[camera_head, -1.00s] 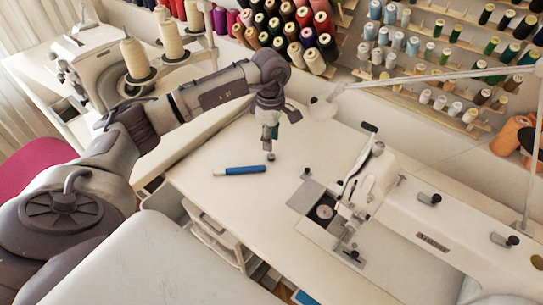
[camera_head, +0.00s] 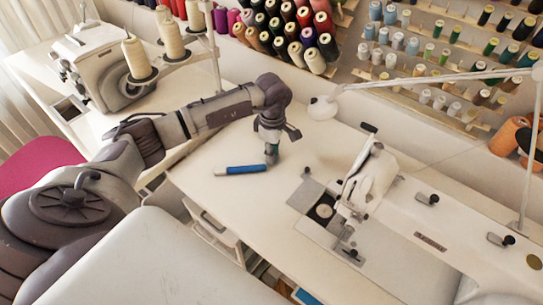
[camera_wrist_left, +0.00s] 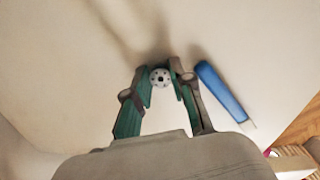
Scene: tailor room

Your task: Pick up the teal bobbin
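A small bobbin (camera_wrist_left: 160,77) shows its pale, round end with dark holes in the left wrist view, between the tips of my left gripper (camera_wrist_left: 160,72). Its teal side is hidden from that camera. In the head view my left gripper (camera_head: 271,157) points down at the white table (camera_head: 300,235), low over its surface, and hides most of the bobbin. The two green-sided fingers stand on either side of the bobbin, very near it. I cannot tell whether they press on it. My right gripper is not in view.
A blue pen-like tool (camera_head: 241,170) lies close to the left of my left gripper in the head view; it also shows in the left wrist view (camera_wrist_left: 221,91). A sewing machine (camera_head: 372,180) stands to the right. Thread racks (camera_head: 440,55) line the back. The table's front edge is clear.

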